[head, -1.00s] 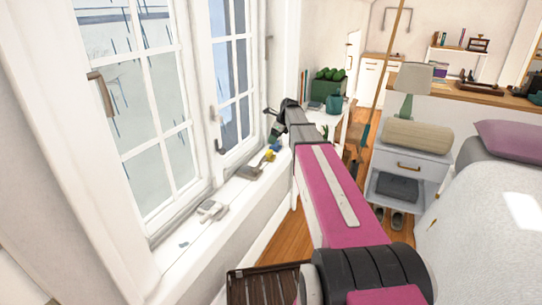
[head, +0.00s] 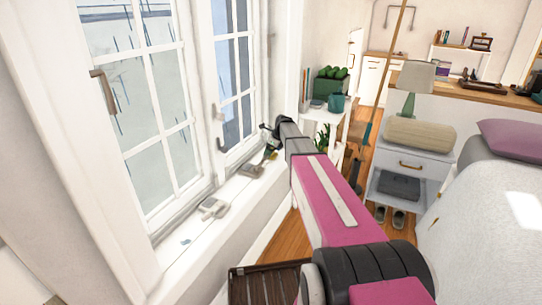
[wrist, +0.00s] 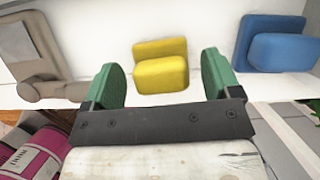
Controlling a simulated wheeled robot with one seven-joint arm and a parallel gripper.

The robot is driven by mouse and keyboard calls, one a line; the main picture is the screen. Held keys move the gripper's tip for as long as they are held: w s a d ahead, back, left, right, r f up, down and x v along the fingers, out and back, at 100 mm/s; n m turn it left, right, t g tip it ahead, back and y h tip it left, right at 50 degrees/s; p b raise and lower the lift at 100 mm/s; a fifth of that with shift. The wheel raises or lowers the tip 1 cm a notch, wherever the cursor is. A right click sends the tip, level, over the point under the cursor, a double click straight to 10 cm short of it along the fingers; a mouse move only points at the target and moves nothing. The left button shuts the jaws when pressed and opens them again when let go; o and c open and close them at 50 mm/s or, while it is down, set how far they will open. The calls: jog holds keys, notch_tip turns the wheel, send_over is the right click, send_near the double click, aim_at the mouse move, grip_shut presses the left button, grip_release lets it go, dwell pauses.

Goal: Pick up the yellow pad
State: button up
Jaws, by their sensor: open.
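The yellow pad (wrist: 160,66) lies on the white windowsill (wrist: 205,22), seen in the wrist view as a flat plate with a raised block on its near side. My gripper (wrist: 162,78) is open, with one green finger to the left of the pad and one to the right. There is a gap on each side, and nothing is held. In the head view my gripper (head: 271,146) is over the far part of the sill, and the pad is mostly hidden there.
A similar blue pad (wrist: 275,44) lies on the sill just right of my right finger. A grey handle-like piece (wrist: 32,55) lies to the left. In the head view, another pale grey piece (head: 213,206) lies nearer on the sill, and the window (head: 150,110) stands alongside.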

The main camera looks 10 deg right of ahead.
jog(key=c, duration=0.8)
jog(key=shift+c, duration=0.2)
jog(key=shift+r, duration=0.1)
notch_tip(320, 180, up, 10)
jog(key=shift+f, duration=0.1)
jog(key=shift+o, duration=1.2)
jog(key=shift+c, duration=0.9)
jog(key=shift+s, duration=0.1)
